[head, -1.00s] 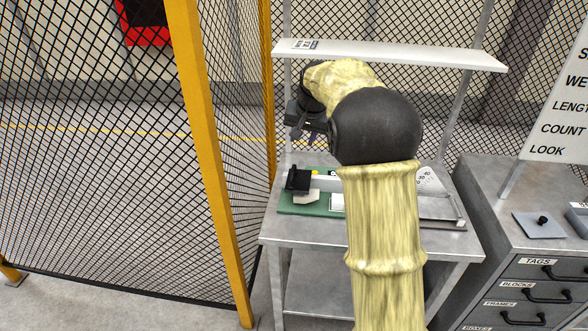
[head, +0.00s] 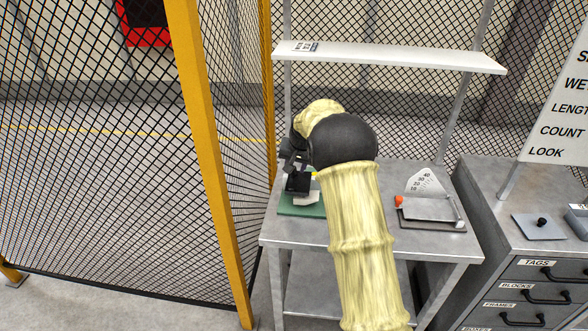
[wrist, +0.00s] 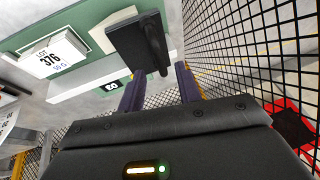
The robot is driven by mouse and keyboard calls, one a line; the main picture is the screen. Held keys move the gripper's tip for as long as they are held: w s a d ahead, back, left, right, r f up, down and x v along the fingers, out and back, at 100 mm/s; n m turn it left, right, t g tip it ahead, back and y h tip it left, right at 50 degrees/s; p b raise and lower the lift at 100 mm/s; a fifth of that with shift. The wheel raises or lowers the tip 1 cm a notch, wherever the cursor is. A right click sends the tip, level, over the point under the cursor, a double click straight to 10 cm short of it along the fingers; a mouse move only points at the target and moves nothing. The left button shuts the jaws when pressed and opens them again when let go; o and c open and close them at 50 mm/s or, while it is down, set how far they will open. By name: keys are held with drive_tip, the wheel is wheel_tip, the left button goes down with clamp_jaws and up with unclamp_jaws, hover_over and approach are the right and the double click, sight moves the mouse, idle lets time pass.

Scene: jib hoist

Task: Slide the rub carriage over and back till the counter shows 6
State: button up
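The rub carriage (head: 298,181) is a black block with an upright handle, at the left end of the green base (head: 300,211) on the grey bench. The wrist view shows the carriage (wrist: 130,45) with its handle in line with the gap between my fingers. My gripper (wrist: 160,88) is open, with its two purple-grey fingers apart and the tips close to the handle. I cannot tell whether they touch it. A small dark counter display (wrist: 111,86) shows two characters, which I cannot read surely. My arm hides the right part of the rig in the head view.
A gauge with a fan-shaped scale (head: 425,185) and an orange knob stands at the bench's right. A shelf (head: 400,54) spans above. A yellow fence post (head: 205,150) and mesh stand left.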

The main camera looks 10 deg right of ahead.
sight(299, 177)
drive_tip(key=shift+x, duration=1.45)
clamp_jaws()
